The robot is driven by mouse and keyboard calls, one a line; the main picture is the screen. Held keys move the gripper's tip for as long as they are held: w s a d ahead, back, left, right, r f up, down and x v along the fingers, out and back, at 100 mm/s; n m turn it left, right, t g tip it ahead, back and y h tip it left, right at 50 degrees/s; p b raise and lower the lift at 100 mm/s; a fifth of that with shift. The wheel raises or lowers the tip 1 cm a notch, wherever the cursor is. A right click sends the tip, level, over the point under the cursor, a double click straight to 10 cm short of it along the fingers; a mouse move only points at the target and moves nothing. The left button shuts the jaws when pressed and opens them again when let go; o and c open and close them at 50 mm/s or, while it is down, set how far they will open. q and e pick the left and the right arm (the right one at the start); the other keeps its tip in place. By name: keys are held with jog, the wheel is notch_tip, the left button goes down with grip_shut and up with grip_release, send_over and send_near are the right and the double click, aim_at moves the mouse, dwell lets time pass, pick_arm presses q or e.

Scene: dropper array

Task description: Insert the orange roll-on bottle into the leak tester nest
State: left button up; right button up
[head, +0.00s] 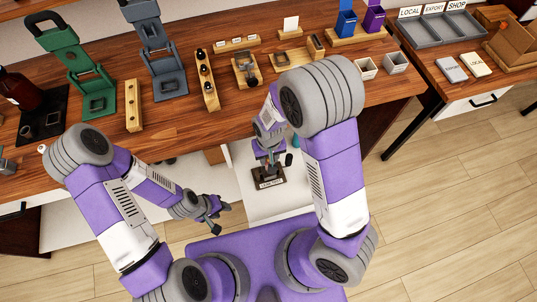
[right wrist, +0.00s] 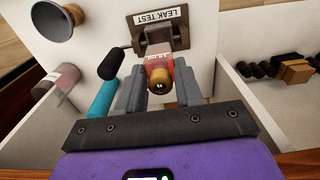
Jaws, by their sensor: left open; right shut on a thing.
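The orange roll-on bottle (right wrist: 160,65) has a gold-brown cap facing the camera in the right wrist view. My right gripper (right wrist: 162,88) is shut on it, with a grey finger on each side. The bottle's far end is at the brown leak tester nest (right wrist: 143,30), labelled LEAK TEST; how deep it sits is hidden. In the head view the nest (head: 268,175) stands on a white surface below the bench edge, with my right gripper (head: 269,152) right over it. My left gripper (head: 212,230) is open and empty, low and left of the nest.
A black rounded object (right wrist: 111,63) and a teal cylinder (right wrist: 102,100) are close left of the bottle. A pink bottle (right wrist: 58,80) lies further left. The wooden bench (head: 230,115) holds green and grey stands and wooden racks. White walls border the nest's surface.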

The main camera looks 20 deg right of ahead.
notch_tip(320, 180, down, 4)
jog(key=b, duration=0.2)
jog(key=shift+r+b, duration=0.2)
jog(key=shift+b, duration=0.1)
jog(key=shift+f, duration=0.35)
dwell(0.7)
jog(key=shift+f+b, duration=1.55)
jog(key=shift+f, duration=0.4)
jog(key=o, duration=1.1)
jog(key=shift+c, duration=0.2)
